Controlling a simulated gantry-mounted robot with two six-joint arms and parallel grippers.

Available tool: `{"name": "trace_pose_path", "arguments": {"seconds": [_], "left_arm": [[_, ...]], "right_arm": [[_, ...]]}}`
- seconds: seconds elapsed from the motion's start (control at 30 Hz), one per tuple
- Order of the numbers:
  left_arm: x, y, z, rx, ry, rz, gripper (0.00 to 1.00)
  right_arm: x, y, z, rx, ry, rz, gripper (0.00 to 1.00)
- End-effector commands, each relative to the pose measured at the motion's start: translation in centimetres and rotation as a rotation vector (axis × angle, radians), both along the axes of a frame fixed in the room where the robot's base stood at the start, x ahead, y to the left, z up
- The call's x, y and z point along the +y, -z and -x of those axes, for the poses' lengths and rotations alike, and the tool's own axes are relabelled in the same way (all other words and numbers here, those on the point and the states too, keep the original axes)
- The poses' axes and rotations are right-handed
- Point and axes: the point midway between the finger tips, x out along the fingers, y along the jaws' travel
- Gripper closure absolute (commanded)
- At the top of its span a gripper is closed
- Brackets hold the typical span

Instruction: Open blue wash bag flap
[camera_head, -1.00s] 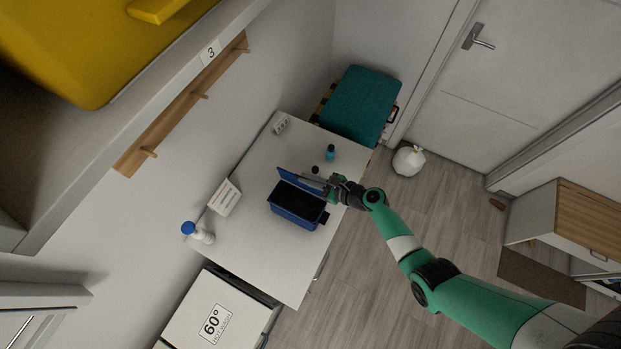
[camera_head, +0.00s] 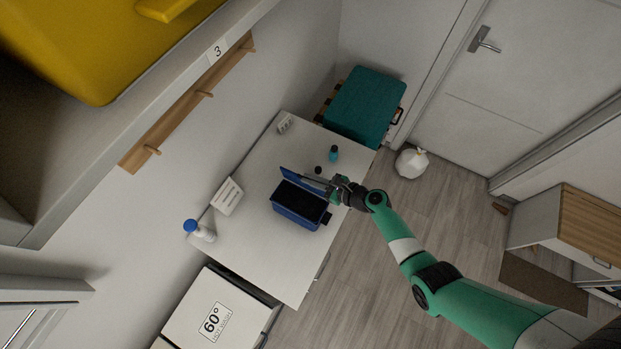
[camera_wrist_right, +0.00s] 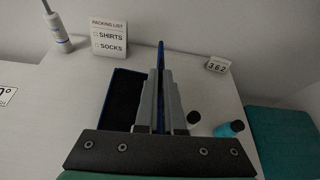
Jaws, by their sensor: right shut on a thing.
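The blue wash bag (camera_head: 297,215) sits on the white table with its dark inside showing. Its flap (camera_head: 291,174) stands raised along the far right side of the opening. My right gripper (camera_head: 329,184) is at the right end of the flap, shut on it. In the right wrist view, the gripper fingers (camera_wrist_right: 161,103) close on the flap (camera_wrist_right: 161,58), which shows edge-on as a thin blue strip between them. The bag's dark opening (camera_wrist_right: 122,97) lies left of the fingers there. My left gripper is not in view.
On the white table (camera_head: 248,240) stand a packing list sign (camera_wrist_right: 109,38), a white bottle with a blue cap (camera_head: 199,231), a number block (camera_head: 285,124), a teal bottle (camera_head: 334,153) and a small dark-capped bottle (camera_head: 318,169) close to the flap. A teal case (camera_head: 364,105) is beyond.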

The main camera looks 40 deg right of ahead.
Motion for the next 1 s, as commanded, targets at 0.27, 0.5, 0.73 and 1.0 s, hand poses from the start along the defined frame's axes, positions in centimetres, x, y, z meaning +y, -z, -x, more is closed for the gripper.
{"name": "trace_pose_path", "arguments": {"seconds": [0.27,0.5,0.73,1.0], "left_arm": [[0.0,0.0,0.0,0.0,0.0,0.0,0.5],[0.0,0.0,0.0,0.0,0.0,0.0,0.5],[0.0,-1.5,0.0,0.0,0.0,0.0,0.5],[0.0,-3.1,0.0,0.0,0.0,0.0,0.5]], "right_arm": [[0.0,0.1,0.1,0.002,0.0,0.0,0.64],[0.0,0.0,0.1,0.001,0.0,0.0,0.64],[-0.8,-1.3,2.3,0.001,0.003,0.001,0.64],[-2.7,-3.8,7.8,0.003,0.006,-0.001,0.64]]}}
